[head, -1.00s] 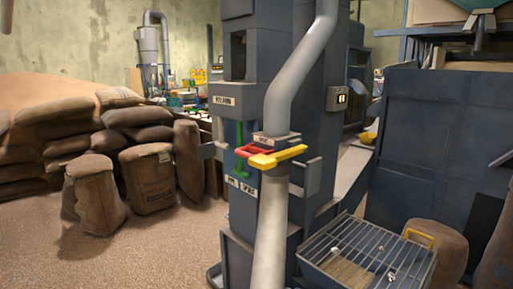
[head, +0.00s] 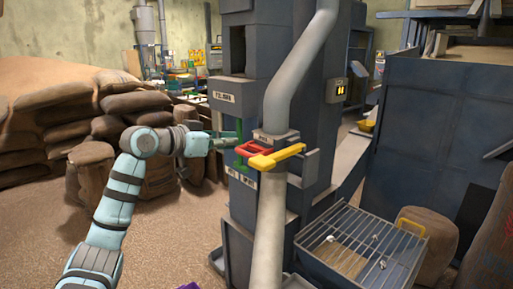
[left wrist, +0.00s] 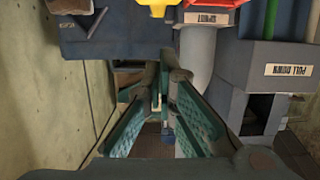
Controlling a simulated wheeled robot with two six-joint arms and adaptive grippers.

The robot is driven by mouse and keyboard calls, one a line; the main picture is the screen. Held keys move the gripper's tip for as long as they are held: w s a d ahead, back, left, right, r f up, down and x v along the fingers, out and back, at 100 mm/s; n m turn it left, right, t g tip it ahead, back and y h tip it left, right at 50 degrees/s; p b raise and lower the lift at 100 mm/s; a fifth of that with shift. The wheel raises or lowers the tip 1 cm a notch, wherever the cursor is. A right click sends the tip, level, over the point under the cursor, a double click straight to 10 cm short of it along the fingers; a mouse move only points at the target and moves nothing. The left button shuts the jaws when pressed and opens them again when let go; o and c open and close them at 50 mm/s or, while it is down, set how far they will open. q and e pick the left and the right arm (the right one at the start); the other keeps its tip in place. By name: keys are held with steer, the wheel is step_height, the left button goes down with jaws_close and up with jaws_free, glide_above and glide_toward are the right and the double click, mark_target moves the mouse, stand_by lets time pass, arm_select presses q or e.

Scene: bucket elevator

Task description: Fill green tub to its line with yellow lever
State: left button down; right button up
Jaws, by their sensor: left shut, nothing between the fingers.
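The yellow lever (head: 277,157) sticks out to the right from the grey spout pipe (head: 290,95) on the elevator column, in the head view. Part of it shows at the top edge of the left wrist view (left wrist: 160,6). A red lever (head: 250,149) sits just left of it. My left gripper (head: 231,138) is shut and empty, just left of the red lever and near a green upright bar (head: 239,128). Its teal fingers (left wrist: 163,88) also show in the left wrist view. I cannot make out the green tub. My right gripper is not in view.
Stacked brown sacks (head: 45,130) fill the left side. A barred grate box (head: 360,250) stands right of the pipe, with a round sack (head: 430,236) behind it. A large blue bin (head: 440,140) is at right. Open floor (head: 165,235) lies left of the column.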

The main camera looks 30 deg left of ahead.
arm_select(q)
steer(key=r, duration=0.1)
steer(key=p, duration=0.3)
glide_above(256, 161)
step_height(256, 161, down, 2)
step_height(256, 161, down, 4)
steer(key=shift+d+r, duration=0.1)
steer(key=shift+d, duration=0.05)
steer(key=shift+s+f, duration=0.15)
steer(key=shift+f, duration=0.25)
step_height(256, 161, down, 9)
steer(key=t+h+b, duration=0.1)
steer(key=t+b, duration=0.2)
steer(key=b, duration=1.4)
steer(key=shift+f+t, duration=0.15)
steer(key=shift+t, duration=0.15)
steer(key=shift+s, duration=0.15)
steer(key=shift+f, duration=0.15)
